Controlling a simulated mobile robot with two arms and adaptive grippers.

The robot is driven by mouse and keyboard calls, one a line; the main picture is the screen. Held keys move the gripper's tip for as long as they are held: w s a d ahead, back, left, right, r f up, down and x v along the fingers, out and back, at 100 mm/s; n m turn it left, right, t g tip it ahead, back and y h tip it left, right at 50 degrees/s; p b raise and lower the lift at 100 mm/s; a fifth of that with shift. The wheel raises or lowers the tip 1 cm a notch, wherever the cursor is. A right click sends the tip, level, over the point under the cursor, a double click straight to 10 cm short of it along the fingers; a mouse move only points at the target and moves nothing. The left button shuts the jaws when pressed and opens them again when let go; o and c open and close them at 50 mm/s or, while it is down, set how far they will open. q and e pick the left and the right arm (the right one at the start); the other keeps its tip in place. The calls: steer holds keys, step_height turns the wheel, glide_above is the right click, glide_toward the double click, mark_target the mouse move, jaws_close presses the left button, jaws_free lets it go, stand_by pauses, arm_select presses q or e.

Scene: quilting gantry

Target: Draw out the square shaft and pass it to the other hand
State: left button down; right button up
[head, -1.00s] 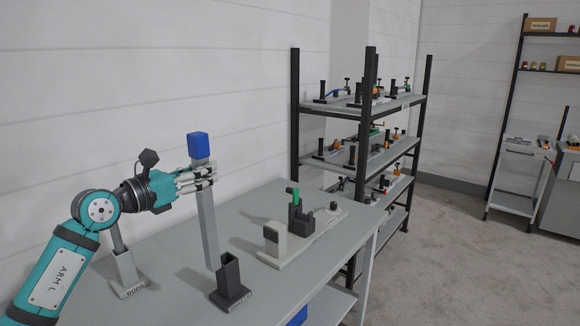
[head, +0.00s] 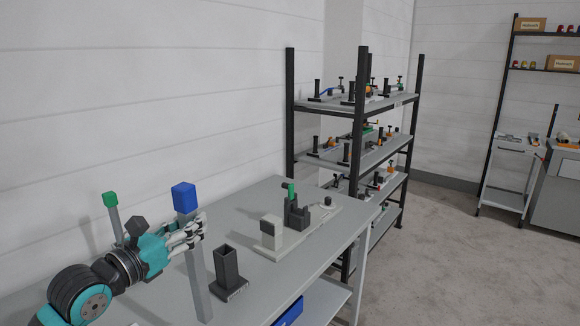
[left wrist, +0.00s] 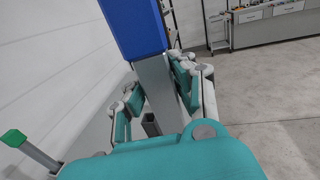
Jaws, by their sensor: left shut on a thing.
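The square shaft (head: 199,285) is a long grey bar with a blue cap (head: 184,197). My left gripper (head: 192,233) is shut on its upper part, just below the cap. The shaft is nearly upright, leaning slightly, and clear of the dark square holder (head: 229,268), which stands to its right with its top open. In the left wrist view the fingers lie on both sides of the shaft (left wrist: 157,82), and the blue cap (left wrist: 138,28) fills the top middle. The dark holder (left wrist: 151,125) shows small beyond the shaft. My right gripper is not in view.
A green-capped rod (head: 112,215) stands behind my left arm; its holder is hidden. A pale fixture (head: 271,233) with dark blocks and a green piece sits right of the holder on the grey table (head: 330,240). A black-framed shelf rack (head: 290,110) stands behind.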

arm_select(q)
steer(key=s+f+n+t+y, duration=0.2)
steer(key=s+f+n+y, duration=0.3)
steer(key=s+f, duration=1.5)
steer(key=s+y, duration=0.3)
steer(key=shift+d+f+n, duration=0.25)
steer(key=shift+n, duration=0.05)
